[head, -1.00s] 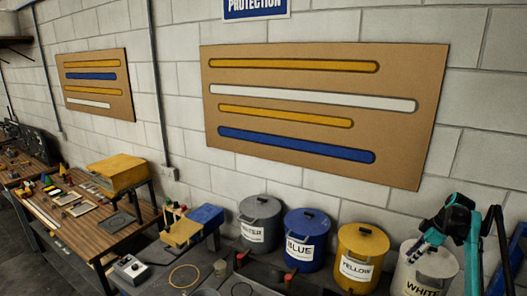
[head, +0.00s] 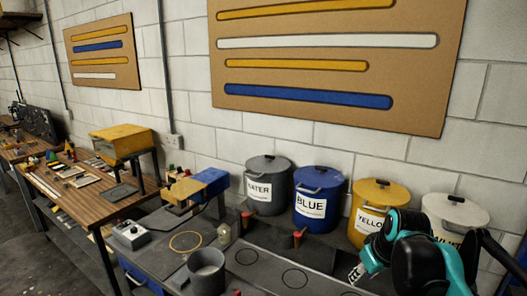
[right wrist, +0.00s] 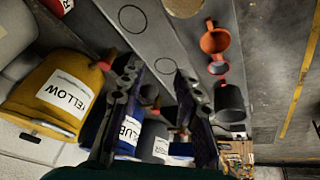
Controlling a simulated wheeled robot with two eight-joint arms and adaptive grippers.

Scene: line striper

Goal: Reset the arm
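My right arm is teal and black and comes in at the lower right of the head view. Its gripper (head: 356,272) is in front of the yellow bucket, over the grey bench, partly hidden by the arm itself. In the right wrist view the two dark fingers (right wrist: 160,78) are spread apart with nothing held between them. Beyond them are the bench top and the labelled buckets. My left gripper is in neither view.
Grey water (head: 268,184), blue (head: 319,200), yellow (head: 378,204) and white (head: 456,210) buckets stand along the wall. A grey cup (head: 206,270) stands on the bench. The right wrist view shows an orange vessel (right wrist: 213,42). A wooden table (head: 78,200) is at left.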

